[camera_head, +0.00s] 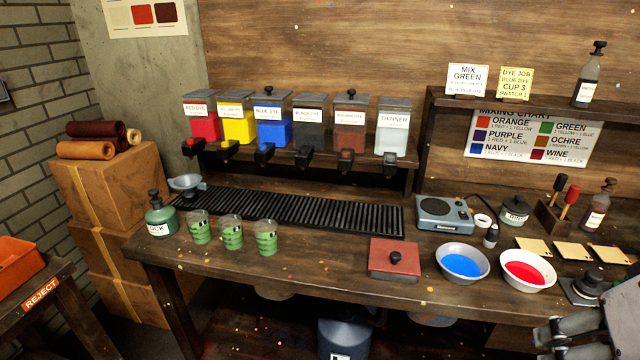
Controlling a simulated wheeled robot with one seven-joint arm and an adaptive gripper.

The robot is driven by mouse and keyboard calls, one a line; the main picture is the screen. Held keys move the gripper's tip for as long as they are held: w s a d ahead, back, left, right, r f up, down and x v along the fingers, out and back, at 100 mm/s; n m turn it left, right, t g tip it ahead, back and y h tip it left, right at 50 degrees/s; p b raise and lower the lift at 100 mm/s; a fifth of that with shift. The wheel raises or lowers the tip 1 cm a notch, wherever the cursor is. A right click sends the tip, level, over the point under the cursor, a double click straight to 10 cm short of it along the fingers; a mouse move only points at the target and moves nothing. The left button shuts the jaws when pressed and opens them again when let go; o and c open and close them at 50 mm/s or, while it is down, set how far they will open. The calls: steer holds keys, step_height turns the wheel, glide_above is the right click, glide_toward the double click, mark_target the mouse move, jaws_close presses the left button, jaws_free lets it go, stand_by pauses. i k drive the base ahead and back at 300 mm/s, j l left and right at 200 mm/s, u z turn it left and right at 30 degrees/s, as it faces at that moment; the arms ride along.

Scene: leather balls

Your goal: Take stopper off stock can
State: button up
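The stock can (161,221) is a green container with a partly visible label ending in "OCK". It stands upright at the left end of the bench. Its dark stopper (153,194) is seated in the top. My gripper (546,340) shows only in part at the bottom right corner, far from the can. It is cut off by the frame and I cannot tell whether its fingers are open or shut.
A grey funnel (186,184) is just behind the can, and green-banded cups (199,229) stand to its right. A black drip grate (290,211) runs behind the cups. Blue (463,263) and red (527,271) dye bowls and a red lidded box (394,260) are towards the right.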

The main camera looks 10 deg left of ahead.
mark_target(153, 193)
steer(key=u, duration=1.5)
steer(key=i+j+z, duration=0.15)
steer(key=z, duration=0.3)
steer(key=i+j+z, duration=0.15)
steer(key=z, duration=0.35)
steer(key=i+j+z, duration=0.1)
steer(key=j, duration=0.3)
steer(key=i+j+z, duration=0.1)
steer(key=j, duration=0.3)
steer(key=i+j+z, duration=0.1)
steer(key=i+j, duration=0.15)
steer(key=j, duration=0.15)
steer(key=i+j+z, duration=0.1)
steer(key=j, duration=0.35)
steer(key=i+j+z, duration=0.1)
steer(key=j, duration=0.3)
steer(key=i+j, duration=0.1)
steer(key=j, duration=0.2)
steer(key=i+j, duration=0.1)
steer(key=j, duration=0.2)
steer(key=i+j, duration=0.1)
steer(key=j, duration=0.2)
